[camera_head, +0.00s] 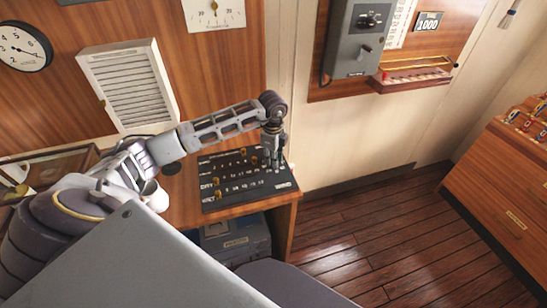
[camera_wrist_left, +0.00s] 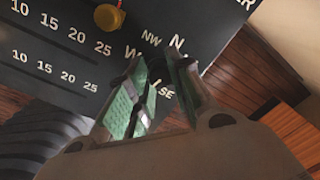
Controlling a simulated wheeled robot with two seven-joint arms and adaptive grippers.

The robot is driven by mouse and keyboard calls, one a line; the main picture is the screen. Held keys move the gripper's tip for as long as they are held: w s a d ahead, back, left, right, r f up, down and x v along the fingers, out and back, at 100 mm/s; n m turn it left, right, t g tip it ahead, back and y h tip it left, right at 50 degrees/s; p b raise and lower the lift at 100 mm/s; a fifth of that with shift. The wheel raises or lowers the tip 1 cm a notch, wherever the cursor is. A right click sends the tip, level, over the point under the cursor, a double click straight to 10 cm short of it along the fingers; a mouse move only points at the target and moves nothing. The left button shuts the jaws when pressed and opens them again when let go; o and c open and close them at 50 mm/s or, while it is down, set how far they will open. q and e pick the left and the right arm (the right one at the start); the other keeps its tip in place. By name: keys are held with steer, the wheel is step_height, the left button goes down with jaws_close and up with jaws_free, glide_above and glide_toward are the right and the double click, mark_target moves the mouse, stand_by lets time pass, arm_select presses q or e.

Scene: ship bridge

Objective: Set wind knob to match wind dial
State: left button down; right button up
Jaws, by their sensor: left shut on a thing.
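My left gripper (camera_head: 273,158) points down over the right part of a black board (camera_head: 212,165) on the desk. In the left wrist view the gripper (camera_wrist_left: 160,90) has its green-padded fingers around a small dark knob, ringed by compass letters such as NW, N, W and SE. The fingers hide most of the knob, so its pointing direction cannot be told. A round white-faced dial (camera_head: 24,46) with a needle hangs on the wall at the upper left. A white gauge (camera_head: 214,14) is at the top centre; I cannot tell which is the wind dial. My right gripper is not in view.
A yellow knob (camera_wrist_left: 109,17) sits on the board beside number rows. A louvred white box (camera_head: 128,85) and a grey switch box (camera_head: 365,40) are on the walls. A grey-blue case (camera_head: 234,240) stands below the desk. Floor (camera_head: 400,235) to the right is clear.

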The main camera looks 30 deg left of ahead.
arm_select(q)
steer(key=shift+n, duration=1.4)
steer(key=c, duration=1.3)
jaws_free()
steer(key=shift+o, duration=0.2)
step_height(320, 180, up, 12)
steer(key=shift+s, duration=0.15)
